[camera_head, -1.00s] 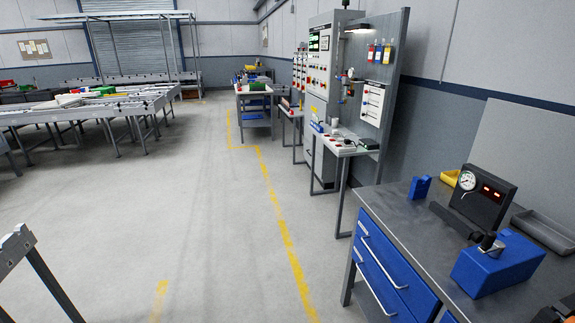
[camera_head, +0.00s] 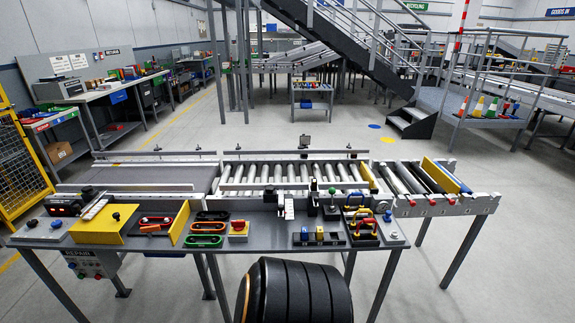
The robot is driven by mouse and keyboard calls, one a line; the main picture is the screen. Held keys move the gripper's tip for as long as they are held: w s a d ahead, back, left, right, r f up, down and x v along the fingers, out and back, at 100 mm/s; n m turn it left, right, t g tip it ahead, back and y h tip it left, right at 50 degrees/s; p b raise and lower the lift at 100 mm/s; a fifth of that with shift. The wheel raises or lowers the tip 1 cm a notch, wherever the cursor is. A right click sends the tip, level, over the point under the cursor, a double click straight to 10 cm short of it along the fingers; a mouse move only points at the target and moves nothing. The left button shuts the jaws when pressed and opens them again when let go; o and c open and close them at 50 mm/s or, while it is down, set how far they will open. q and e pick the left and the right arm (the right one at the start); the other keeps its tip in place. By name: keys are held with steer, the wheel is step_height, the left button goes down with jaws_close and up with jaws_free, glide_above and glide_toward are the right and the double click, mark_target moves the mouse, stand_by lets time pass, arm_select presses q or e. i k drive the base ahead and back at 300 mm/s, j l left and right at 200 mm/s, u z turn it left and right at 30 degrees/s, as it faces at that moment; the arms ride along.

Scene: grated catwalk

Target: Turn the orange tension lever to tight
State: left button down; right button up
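I cannot clearly make out an orange tension lever in the head view. A grey bench top (camera_head: 270,240) in front of a roller conveyor (camera_head: 290,172) carries several small fixtures. At its right is a group of yellow, blue and red loop handles (camera_head: 362,214). Black, red and green oval handles (camera_head: 207,229) lie near the middle. Neither of my grippers is in view.
A large ribbed black drum shape (camera_head: 295,292) with an orange ring fills the bottom middle; I cannot tell whether it is mine. A yellow mesh cage (camera_head: 18,165) stands at the left. Stairs (camera_head: 370,55) rise behind. Open floor (camera_head: 500,270) lies at the right.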

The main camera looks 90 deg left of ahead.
mark_target(149, 229)
steer(key=u, duration=3.95)
